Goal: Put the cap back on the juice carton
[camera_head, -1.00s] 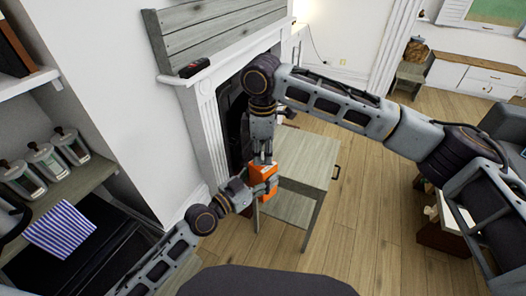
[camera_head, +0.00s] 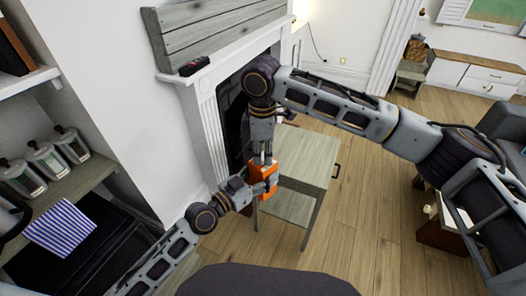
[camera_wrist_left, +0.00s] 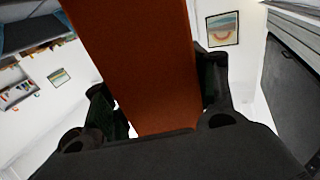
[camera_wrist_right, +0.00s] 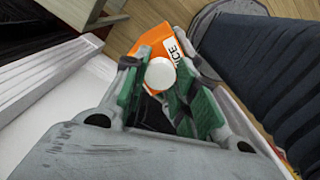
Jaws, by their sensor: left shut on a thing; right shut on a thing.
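The orange juice carton (camera_head: 262,186) is held up in front of the small grey table, and my left gripper (camera_head: 262,187) is shut on its sides. In the left wrist view the carton (camera_wrist_left: 145,65) fills the space between the fingers. My right gripper (camera_head: 264,158) points down just above the carton's top. In the right wrist view, the round white cap (camera_wrist_right: 160,74) sits between the fingertips of my right gripper (camera_wrist_right: 158,88), which is shut on it. The carton's orange top (camera_wrist_right: 155,42) shows right behind the cap. I cannot tell whether the cap touches the spout, which is hidden.
A small grey side table (camera_head: 310,158) stands just behind and right of the carton. The white fireplace surround (camera_head: 208,125) is close on the left. A shelf with several bottles (camera_head: 45,160) and a striped cloth (camera_head: 60,228) is at far left.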

